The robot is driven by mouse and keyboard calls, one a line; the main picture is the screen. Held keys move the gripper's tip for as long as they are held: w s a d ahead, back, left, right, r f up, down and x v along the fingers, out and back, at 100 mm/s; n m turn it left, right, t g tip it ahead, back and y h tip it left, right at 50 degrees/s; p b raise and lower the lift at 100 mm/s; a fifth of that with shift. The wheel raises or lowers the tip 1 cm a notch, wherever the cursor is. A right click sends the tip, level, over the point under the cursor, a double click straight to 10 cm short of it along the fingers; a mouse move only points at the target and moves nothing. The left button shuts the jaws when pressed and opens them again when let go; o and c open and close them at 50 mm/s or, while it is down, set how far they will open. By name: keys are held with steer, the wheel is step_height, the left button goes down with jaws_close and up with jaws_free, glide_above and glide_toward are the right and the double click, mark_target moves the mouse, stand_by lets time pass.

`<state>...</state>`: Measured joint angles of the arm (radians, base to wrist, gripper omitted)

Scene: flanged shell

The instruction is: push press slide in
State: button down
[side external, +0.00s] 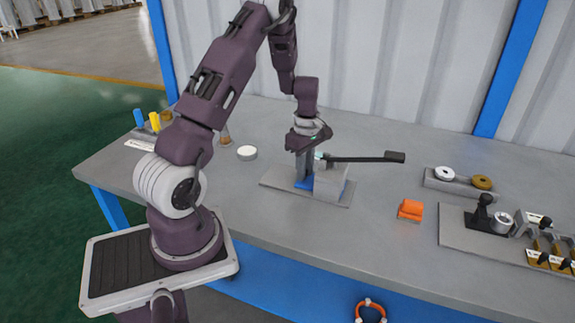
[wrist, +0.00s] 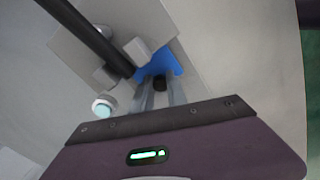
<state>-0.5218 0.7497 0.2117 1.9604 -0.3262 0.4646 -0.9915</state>
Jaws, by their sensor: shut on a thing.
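The press (side external: 331,182) stands on a grey base plate (side external: 340,198) on the bench. Its long black lever (side external: 365,159) sticks out to the right, roughly level; in the wrist view the lever (wrist: 85,32) runs to the upper left. The blue slide (side external: 305,184) sits low at the left side of the press body, and it also shows in the wrist view (wrist: 158,63). My gripper (wrist: 160,93) points down beside the press, shut on a small black knob (wrist: 160,84) at the near edge of the blue slide. How far the slide sits inside the press is hidden.
An orange block (side external: 410,209) lies right of the press. A holder with rings (side external: 460,183) and a grey fixture board (side external: 470,232) stand further right. A white disc (side external: 247,153) lies to the left. Bare bench lies in front of the press.

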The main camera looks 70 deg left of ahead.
steer(key=shift+w+d, duration=0.2)
steer(key=shift+w, duration=0.1)
steer(key=c, duration=1.3)
jaws_free()
step_height(320, 180, up, 7)
steer(key=shift+r, duration=0.1)
